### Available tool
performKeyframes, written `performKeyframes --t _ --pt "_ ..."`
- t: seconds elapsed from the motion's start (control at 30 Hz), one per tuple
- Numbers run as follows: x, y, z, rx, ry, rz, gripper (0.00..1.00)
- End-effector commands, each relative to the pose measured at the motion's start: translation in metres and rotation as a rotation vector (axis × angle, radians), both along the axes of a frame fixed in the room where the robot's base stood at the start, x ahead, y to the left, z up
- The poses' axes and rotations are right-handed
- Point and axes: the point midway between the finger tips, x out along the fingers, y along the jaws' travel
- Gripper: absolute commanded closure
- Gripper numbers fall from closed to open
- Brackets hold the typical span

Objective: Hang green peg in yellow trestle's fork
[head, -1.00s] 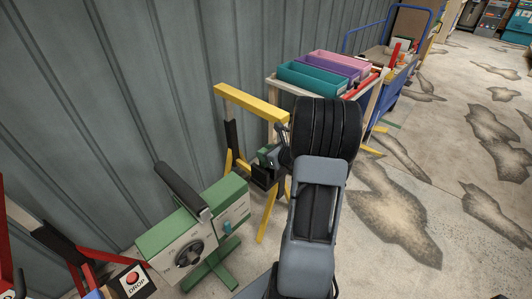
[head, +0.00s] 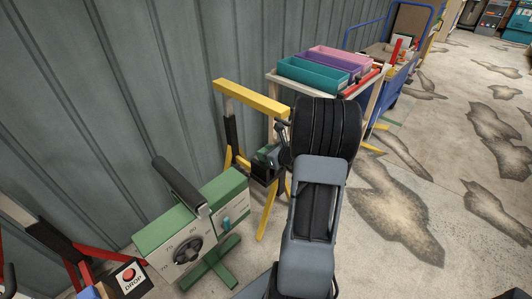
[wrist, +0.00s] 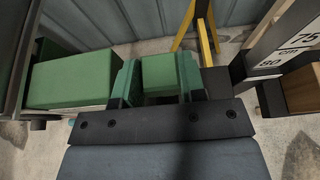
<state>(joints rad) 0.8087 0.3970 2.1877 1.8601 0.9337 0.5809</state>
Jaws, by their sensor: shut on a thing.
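The yellow trestle (head: 250,96) stands by the corrugated wall in the head view, with a yellow top bar, splayed yellow legs and black uprights. Its fork cannot be made out. My gripper (head: 268,158) is in front of the trestle's right side in the head view, partly hidden by my arm. In the wrist view my gripper (wrist: 158,88) is shut on the green peg (wrist: 158,72), a green block between its two jaws. Whether the peg touches the trestle cannot be told.
A rack with coloured bins (head: 312,73) stands behind. A black post with number labels (wrist: 285,50) is at right in the wrist view.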

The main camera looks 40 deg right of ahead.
Motion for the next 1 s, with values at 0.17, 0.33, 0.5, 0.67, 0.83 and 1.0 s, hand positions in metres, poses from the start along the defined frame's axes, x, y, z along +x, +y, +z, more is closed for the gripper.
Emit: performKeyframes --t 0.17,0.33,0.5,0.67,0.83,1.0 --pt "0.0 0.0 -0.006 0.0 0.0 0.0 0.85" --pt "0.0 0.0 -0.01 0.0 0.0 0.0 0.85" --pt "0.0 0.0 -0.014 0.0 0.0 0.0 0.85" --pt "0.0 0.0 -0.015 0.0 0.0 0.0 0.58" --pt "0.0 0.0 -0.015 0.0 0.0 0.0 0.41" --pt "0.0 0.0 -0.015 0.0 0.0 0.0 0.33"
